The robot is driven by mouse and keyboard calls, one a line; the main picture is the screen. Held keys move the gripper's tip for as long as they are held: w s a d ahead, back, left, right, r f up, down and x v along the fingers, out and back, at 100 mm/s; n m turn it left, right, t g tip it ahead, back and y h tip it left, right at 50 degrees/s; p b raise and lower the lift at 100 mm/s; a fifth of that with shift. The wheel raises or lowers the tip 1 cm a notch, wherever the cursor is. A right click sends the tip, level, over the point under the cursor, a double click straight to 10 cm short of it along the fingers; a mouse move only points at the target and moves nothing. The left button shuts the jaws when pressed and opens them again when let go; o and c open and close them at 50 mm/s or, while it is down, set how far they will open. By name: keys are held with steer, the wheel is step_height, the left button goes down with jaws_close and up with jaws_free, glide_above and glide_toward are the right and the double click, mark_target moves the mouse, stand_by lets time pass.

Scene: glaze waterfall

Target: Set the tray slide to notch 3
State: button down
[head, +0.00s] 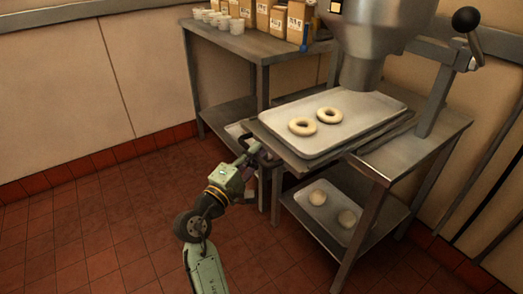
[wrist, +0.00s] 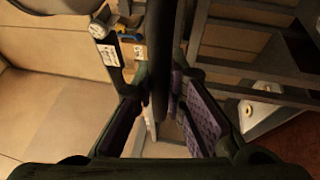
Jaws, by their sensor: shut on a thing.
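The tray slide (head: 283,153) is a dark flat plate under a pale metal tray (head: 375,108) on the steel stand, below the machine's spout. Two dough rings (head: 302,126) lie on the tray. My gripper (head: 251,149) is at the slide's near left end. In the wrist view its two purple-padded fingers (wrist: 160,112) stand on either side of a dark upright bar (wrist: 163,50), which appears to be part of the tray slide, and are shut on it. The exact contact is hard to make out. No notch numbers are readable.
The metal machine (head: 372,40) stands above the tray, with a black-knobbed lever (head: 466,20) at right. A side table (head: 255,45) carries boxes and tubs. The tiled floor (head: 100,225) at left is clear.

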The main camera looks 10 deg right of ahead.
steer(key=c, duration=1.6)
jaws_free()
steer(key=v, duration=1.2)
steer(key=shift+w, duration=0.1)
